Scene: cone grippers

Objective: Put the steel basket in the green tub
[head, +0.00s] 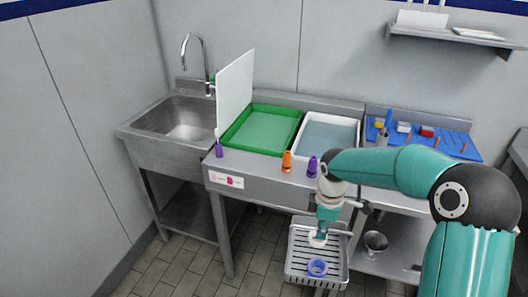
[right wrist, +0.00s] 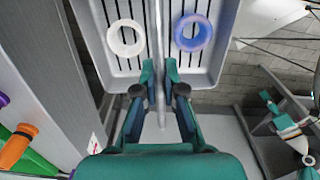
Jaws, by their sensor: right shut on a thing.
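The steel basket (head: 291,270) is a grey slotted tray with raised sides, in front of the counter in the head view. It holds a white ring (right wrist: 126,38) and a blue ring (right wrist: 192,32). My right gripper (head: 319,236) is shut on the basket's thin bar, which runs between its fingers in the right wrist view (right wrist: 161,88). The green tub (head: 262,130) stands empty on the counter, behind and left of the basket. My left gripper is not in the head view; a teal and white arm part at the right of the wrist view does not show its jaws clearly.
A white tub of water (head: 355,137) stands right of the green tub. A white upright board (head: 235,88) and a sink (head: 185,122) are to its left. Orange (head: 287,162) and purple (head: 312,167) nozzles stand on the counter's front edge. A metal cup (head: 375,243) is on the lower shelf.

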